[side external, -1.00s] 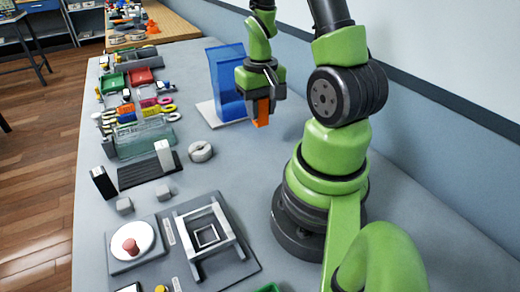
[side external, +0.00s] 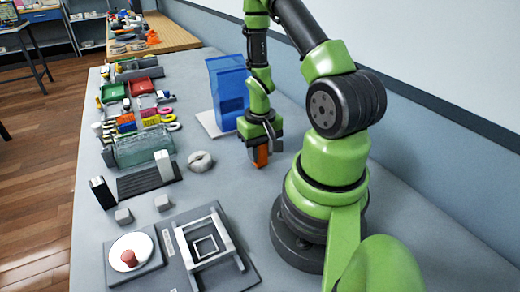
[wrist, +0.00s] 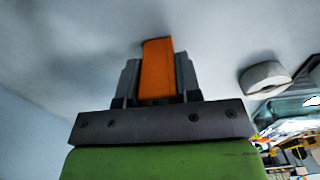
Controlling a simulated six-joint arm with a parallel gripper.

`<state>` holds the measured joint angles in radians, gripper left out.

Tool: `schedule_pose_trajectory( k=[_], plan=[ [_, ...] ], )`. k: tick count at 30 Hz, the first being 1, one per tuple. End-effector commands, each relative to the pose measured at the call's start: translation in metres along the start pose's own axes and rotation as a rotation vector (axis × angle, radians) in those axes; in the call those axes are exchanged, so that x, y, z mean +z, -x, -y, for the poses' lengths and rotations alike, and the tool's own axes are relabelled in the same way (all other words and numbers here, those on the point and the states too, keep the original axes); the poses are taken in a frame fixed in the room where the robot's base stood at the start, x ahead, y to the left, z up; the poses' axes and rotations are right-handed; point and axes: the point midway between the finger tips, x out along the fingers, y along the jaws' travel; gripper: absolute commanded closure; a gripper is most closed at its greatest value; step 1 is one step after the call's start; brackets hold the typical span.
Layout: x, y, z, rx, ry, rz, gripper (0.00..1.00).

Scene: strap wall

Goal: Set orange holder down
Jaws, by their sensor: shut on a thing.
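The orange holder (side external: 262,155) is a small orange block in my gripper (side external: 261,152), low over the grey table, to the right of the white ring. My gripper points down and is shut on the holder. In the wrist view the orange holder (wrist: 157,68) sits between the two grey fingers of my gripper (wrist: 157,75). I cannot tell whether its lower end touches the table. Part of it is hidden by the fingers.
A blue translucent stand (side external: 229,92) on a white base is just behind my gripper. A white ring (side external: 200,161) lies to the left, also in the wrist view (wrist: 265,76). A grey fixture with a square frame (side external: 208,248) is in front. The table around the holder is clear.

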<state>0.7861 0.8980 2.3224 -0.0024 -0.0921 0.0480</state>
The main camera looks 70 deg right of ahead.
Motion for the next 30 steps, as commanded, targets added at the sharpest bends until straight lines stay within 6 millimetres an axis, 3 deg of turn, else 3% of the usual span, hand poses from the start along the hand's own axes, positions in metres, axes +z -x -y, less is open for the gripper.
schedule_pose_trajectory(
  k=[4,5,8,20,30],
  plan=[
    [0.0,-0.003,0.0,0.0,0.0,0.001,0.95],
    [0.0,-0.003,0.0,0.0,0.0,0.001,0.64],
    [0.0,-0.003,0.0,0.0,0.0,0.001,0.43],
    [-0.001,0.005,0.0,0.001,-0.001,-0.002,0.43],
    [-0.002,0.061,0.0,0.0,-0.001,-0.01,0.43]
  ],
)
